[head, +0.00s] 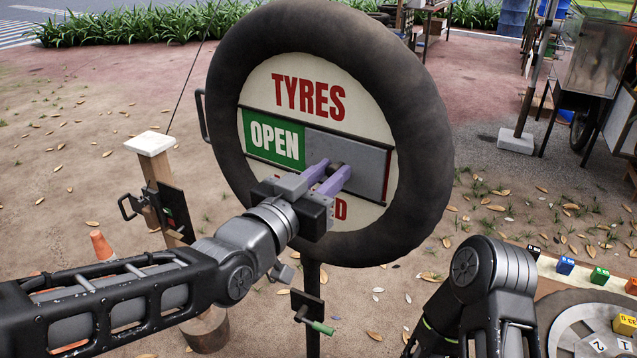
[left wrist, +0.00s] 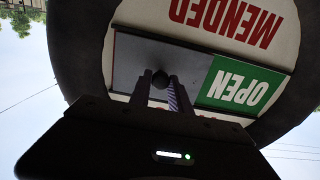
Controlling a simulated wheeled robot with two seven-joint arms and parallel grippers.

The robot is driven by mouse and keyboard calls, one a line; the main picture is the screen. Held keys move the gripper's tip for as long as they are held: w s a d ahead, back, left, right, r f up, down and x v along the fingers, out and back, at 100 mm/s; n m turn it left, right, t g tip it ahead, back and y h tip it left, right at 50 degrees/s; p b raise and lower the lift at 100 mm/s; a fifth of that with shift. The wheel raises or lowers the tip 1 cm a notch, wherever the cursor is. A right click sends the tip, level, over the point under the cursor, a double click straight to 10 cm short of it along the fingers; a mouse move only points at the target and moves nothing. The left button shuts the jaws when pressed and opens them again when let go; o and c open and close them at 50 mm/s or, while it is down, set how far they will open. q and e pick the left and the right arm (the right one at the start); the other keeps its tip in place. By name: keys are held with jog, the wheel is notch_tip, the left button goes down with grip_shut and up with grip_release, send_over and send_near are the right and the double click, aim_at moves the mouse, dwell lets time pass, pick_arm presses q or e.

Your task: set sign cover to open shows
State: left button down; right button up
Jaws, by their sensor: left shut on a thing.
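The round tyre-framed sign (head: 427,120) stands upright on a post, with TYRES in red at the top. A grey sliding cover (head: 358,158) sits in the sign's middle slot, over the right part. The green OPEN panel (head: 274,140) shows in full to its left. My left gripper (head: 332,177) is shut on the cover's dark knob (head: 337,168). In the left wrist view, upside down, the fingers (left wrist: 161,92) close around the knob (left wrist: 160,79) beside the green OPEN panel (left wrist: 232,87). My right gripper is not visible; only part of that arm shows at lower right.
A white-topped wooden post (head: 150,145) with a black handled plate stands left of the sign. An orange cone (head: 101,246) is behind my left arm. A small bracket with a green handle (head: 318,327) is on the sign post. Coloured blocks (head: 565,265) lie at right.

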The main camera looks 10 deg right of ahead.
pick_arm(q)
jog(key=shift+s+d, duration=0.2)
jog(key=c, duration=1.2)
grip_release()
jog(key=v, duration=0.7)
jog(key=shift+s+a+b, duration=0.25)
jog(key=shift+a+b, duration=0.05)
jog(key=shift+b, duration=0.05)
